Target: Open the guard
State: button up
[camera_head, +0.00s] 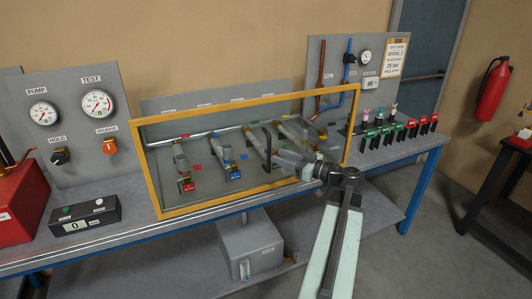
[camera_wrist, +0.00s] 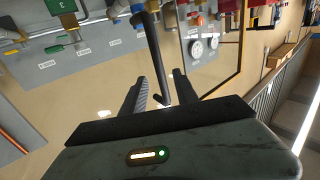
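The guard is a clear panel in a yellow frame (camera_head: 150,180). It stands upright at the front of the bench, with the spools behind it. Its handle is a black bar (camera_head: 267,150) near the middle of the panel. In the wrist view the handle (camera_wrist: 154,55) runs down between the two fingers. My gripper (camera_head: 282,158) is at the handle, on the front side of the panel. In the wrist view my gripper (camera_wrist: 160,85) has its fingers apart, one on each side of the handle, with visible gaps. The head view does not show finger contact clearly.
A gauge panel (camera_head: 70,110) stands at the left of the bench, with a small black display box (camera_head: 85,215) in front. A tall panel (camera_head: 335,80) and several red and green tags stand at the right. A grey box (camera_head: 250,245) sits below the bench.

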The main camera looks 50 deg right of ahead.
aim_at(269, 171)
jog(key=w, duration=0.2)
jog(key=w+a, duration=0.1)
jog(key=w, duration=0.2)
jog(key=shift+w, duration=0.2)
grip_shut()
dwell(1.1)
